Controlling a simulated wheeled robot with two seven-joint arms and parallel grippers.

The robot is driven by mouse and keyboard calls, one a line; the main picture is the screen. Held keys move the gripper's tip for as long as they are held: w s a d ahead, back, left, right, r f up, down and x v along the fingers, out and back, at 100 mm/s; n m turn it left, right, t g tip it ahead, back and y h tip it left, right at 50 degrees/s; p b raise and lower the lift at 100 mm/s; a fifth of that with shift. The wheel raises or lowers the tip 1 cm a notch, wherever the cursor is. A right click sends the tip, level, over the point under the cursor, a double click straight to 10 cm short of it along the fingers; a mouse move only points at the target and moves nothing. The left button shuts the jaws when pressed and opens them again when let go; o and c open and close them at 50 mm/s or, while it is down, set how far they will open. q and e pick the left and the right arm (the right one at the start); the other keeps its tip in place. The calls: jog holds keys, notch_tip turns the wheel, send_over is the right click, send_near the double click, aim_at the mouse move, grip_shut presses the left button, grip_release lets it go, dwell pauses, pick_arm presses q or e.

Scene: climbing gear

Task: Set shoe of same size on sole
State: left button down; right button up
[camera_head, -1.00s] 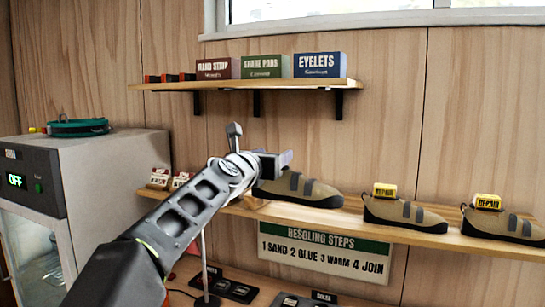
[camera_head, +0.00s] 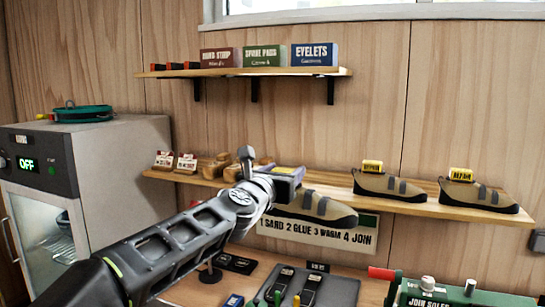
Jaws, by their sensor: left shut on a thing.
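My left gripper (camera_head: 287,177) is shut on a tan shoe (camera_head: 318,206) with dark straps and a dark sole edge. The gripper and arm hide its left end. The shoe hangs in front of the middle shelf's edge, toe to the right, overlapping the steps sign. Two similar shoes, one left (camera_head: 388,186) and one right (camera_head: 476,195), stand on that shelf with yellow REPAIR tags. Dark sole-shaped pieces (camera_head: 273,284) lie on a dark mat on the bench; another dark tray (camera_head: 237,264) lies to the left. Their sizes are unreadable. My right gripper is not in view.
The middle shelf (camera_head: 430,209) also holds tan foot-shaped blocks (camera_head: 215,165) and small cards. A green JOIN SOLES machine (camera_head: 450,293) stands at bottom right. A grey oven (camera_head: 110,165) reading OFF is at left. An upper shelf (camera_head: 245,71) holds boxes.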

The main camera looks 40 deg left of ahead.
aim_at(321, 222)
pick_arm(q)
jog(key=shift+m+h, duration=0.4)
jog(key=shift+h, duration=0.3)
jog(key=d+f, duration=0.9)
jog(key=d, duration=0.1)
jog(key=shift+w+f, duration=0.3)
jog(key=shift+w, duration=0.05)
jog(key=d+f+m+h+b, duration=0.2)
jog(key=d+f+h+b, duration=0.2)
jog(key=d+f, duration=2.4)
jog(key=shift+d+m+t, duration=0.3)
jog(key=shift+d, duration=0.3)
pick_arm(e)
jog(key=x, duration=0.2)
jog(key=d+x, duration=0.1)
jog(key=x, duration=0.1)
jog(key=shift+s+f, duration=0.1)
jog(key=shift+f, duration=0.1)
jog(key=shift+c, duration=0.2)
